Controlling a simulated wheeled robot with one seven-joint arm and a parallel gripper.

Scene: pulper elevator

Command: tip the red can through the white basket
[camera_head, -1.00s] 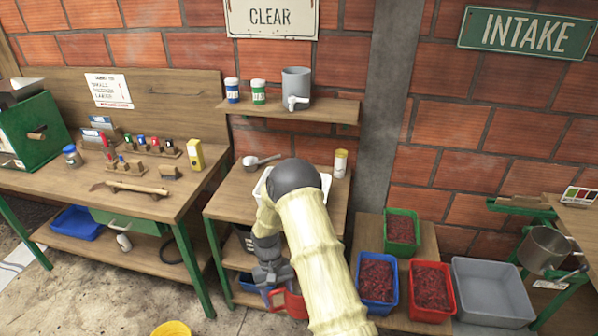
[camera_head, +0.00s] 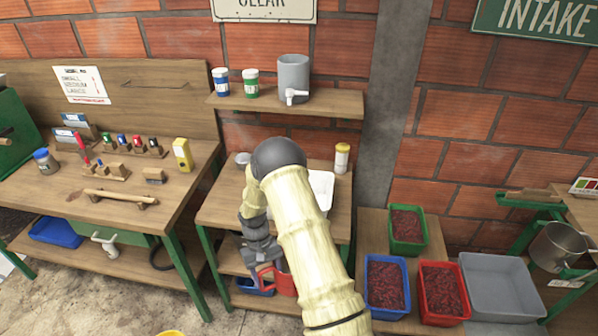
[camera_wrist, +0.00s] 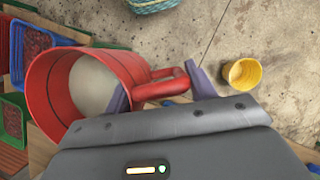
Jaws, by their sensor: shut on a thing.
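My gripper (camera_head: 262,274) is shut on the handle of the red can (camera_head: 287,284), low in front of the middle bench. In the wrist view the red can (camera_wrist: 92,82) lies left of the fingers (camera_wrist: 165,90), its mouth toward the camera. A pale surface shows inside; I cannot tell whether it is contents or the can's bottom. My arm hides part of the can in the head view. A white basket or tray (camera_head: 322,187) sits on the middle bench top, partly hidden behind my arm, above and apart from the can.
A grey tank (camera_head: 294,76) and two jars stand on the shelf above. A yellow-white canister (camera_head: 342,158) stands behind the basket. Green, blue and red (camera_head: 441,290) crates of red fruit and an empty grey crate (camera_head: 503,285) are at right. A yellow bucket (camera_wrist: 242,73) stands on the floor.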

